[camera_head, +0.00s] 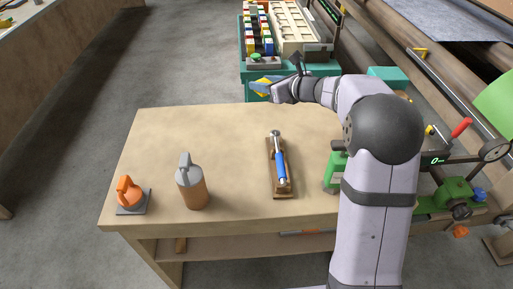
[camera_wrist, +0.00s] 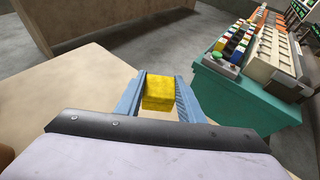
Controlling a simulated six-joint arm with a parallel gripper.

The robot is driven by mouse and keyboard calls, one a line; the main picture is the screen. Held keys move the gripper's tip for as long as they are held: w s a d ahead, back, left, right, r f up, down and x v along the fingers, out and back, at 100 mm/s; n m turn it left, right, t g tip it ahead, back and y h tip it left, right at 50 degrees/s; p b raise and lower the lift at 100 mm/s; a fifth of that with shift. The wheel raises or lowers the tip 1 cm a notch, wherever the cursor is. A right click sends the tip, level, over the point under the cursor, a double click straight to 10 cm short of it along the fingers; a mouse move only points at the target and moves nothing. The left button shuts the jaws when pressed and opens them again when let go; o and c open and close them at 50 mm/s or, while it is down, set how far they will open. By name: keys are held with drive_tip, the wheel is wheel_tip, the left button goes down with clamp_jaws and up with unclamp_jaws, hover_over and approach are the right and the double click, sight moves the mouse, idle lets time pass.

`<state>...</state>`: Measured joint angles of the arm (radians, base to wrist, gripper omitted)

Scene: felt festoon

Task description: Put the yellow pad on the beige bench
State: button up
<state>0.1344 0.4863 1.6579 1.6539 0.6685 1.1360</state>
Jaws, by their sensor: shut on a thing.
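My gripper (camera_head: 263,86) is at the far edge of the beige bench, in the air, and is shut on the yellow pad. In the wrist view the yellow pad (camera_wrist: 158,93) is a small yellow block between the two blue-grey fingers. In the head view only a bit of the yellow pad (camera_head: 262,81) shows at the fingertips. The beige bench (camera_head: 228,135) is a wide wooden top in front of me. It also shows below the gripper in the wrist view (camera_wrist: 85,82). The pad's height above the bench is hard to judge.
On the bench stand an orange tool on a grey plate (camera_head: 129,195), a brown and grey bottle (camera_head: 191,184), a blue-handled tool on a wooden holder (camera_head: 279,165) and a green object (camera_head: 334,172). A teal cabinet (camera_head: 325,69) stands beyond. The bench's left back is clear.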

drive_tip(key=n+g+y, duration=0.2)
hover_over(229, 143)
wheel_tip(229, 143, down, 6)
drive_tip(key=shift+s+f, duration=0.1)
drive_tip(key=shift+f, duration=4.65)
drive_tip(key=shift+f, duration=0.15)
drive_tip(key=o, duration=1.1)
drive_tip(key=shift+r+p, duration=0.25)
drive_tip(key=shift+p, duration=0.05)
drive_tip(key=b+v, duration=0.1)
drive_tip(key=v, duration=0.6)
drive_tip(key=shift+s+d+f, duration=0.1)
drive_tip(key=shift+s, duration=0.1)
